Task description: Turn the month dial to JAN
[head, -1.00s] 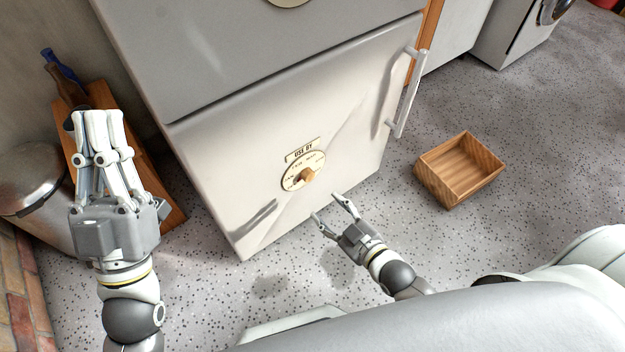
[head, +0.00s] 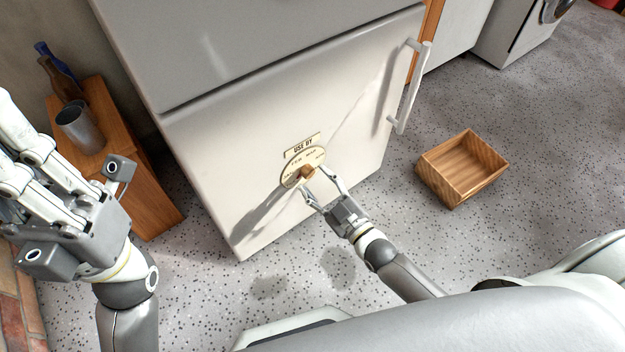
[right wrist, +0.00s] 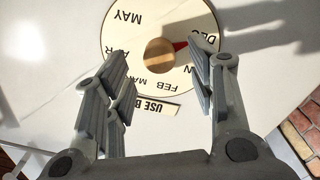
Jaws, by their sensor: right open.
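The round cream month dial (head: 289,176) is on the white fridge door, below a "USE BY" plate (head: 303,145). It also shows in the right wrist view (right wrist: 128,35), with a round wooden knob (right wrist: 160,55) at its centre. The knob's red mark (right wrist: 181,46) points towards DEC. MAY, MAR and FEB are readable; the label between FEB and DEC is mostly hidden by a finger. My right gripper (head: 314,178) is open, its fingertips just in front of the dial, either side of the knob (head: 306,172). My left gripper (head: 40,170) is raised at the left edge, partly out of view.
The fridge door has a white handle (head: 410,88) on its right. An open wooden box (head: 445,187) sits on the speckled floor to the right. A wooden stand (head: 150,200) with a metal cup (head: 80,130) and bottles stands at left. Floor between fridge and box is clear.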

